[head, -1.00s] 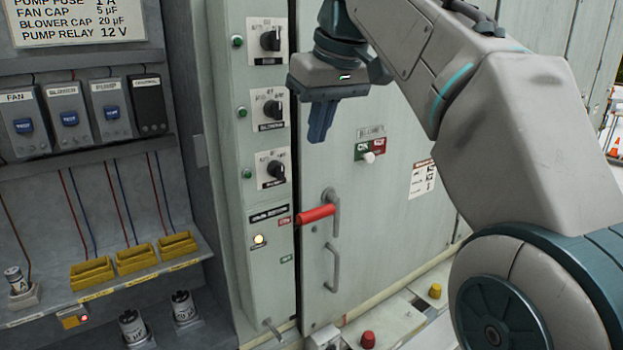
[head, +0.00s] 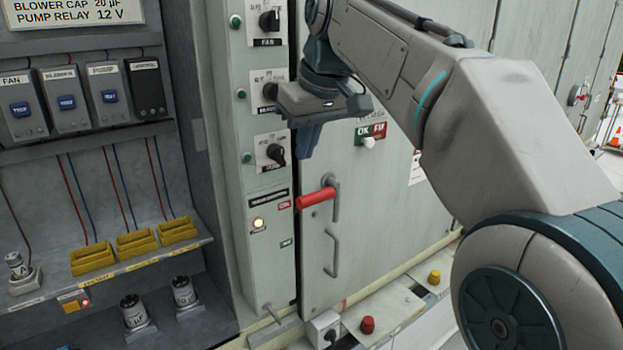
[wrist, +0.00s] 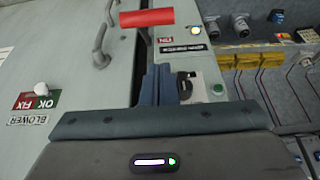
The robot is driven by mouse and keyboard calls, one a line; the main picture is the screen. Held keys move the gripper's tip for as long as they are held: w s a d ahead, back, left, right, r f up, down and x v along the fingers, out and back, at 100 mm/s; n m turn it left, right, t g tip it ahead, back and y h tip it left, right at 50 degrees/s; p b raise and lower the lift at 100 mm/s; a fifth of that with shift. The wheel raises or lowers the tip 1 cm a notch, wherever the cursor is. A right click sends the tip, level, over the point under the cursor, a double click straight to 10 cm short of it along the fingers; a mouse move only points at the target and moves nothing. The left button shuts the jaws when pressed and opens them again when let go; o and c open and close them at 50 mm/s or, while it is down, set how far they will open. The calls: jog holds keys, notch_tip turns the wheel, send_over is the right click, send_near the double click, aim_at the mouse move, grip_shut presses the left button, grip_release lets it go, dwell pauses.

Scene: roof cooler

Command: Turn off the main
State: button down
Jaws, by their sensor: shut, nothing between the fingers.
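The red-handled lever (head: 316,199) sticks out sideways at the edge of the pale cabinet door, level with a small red tag (head: 284,205). A small green tag (head: 286,244) sits lower on the panel. A lit amber lamp (head: 258,224) is left of the lever. My gripper (head: 307,150) is shut and empty, pointing down above the lever and apart from it. In the wrist view my gripper's fingers (wrist: 158,84) are together, with the red handle (wrist: 147,17) beyond their tips.
Rotary knobs (head: 270,152) line the narrow panel close to my gripper's left. A white knob (head: 367,142) is on the door to the right, and a grey door handle (head: 332,252) is below the lever. An open bay with switches and yellow blocks (head: 92,259) is at left.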

aim_at(310, 195)
notch_tip(310, 195, down, 4)
jog(key=shift+r, duration=0.1)
jog(key=shift+s+d+f, duration=0.15)
jog(key=shift+s+f, duration=0.1)
jog(key=shift+f, duration=0.05)
jog(key=shift+s+d+f, duration=0.1)
jog(key=shift+f, duration=0.45)
jog(key=shift+d, duration=0.1)
jog(key=shift+f, duration=0.15)
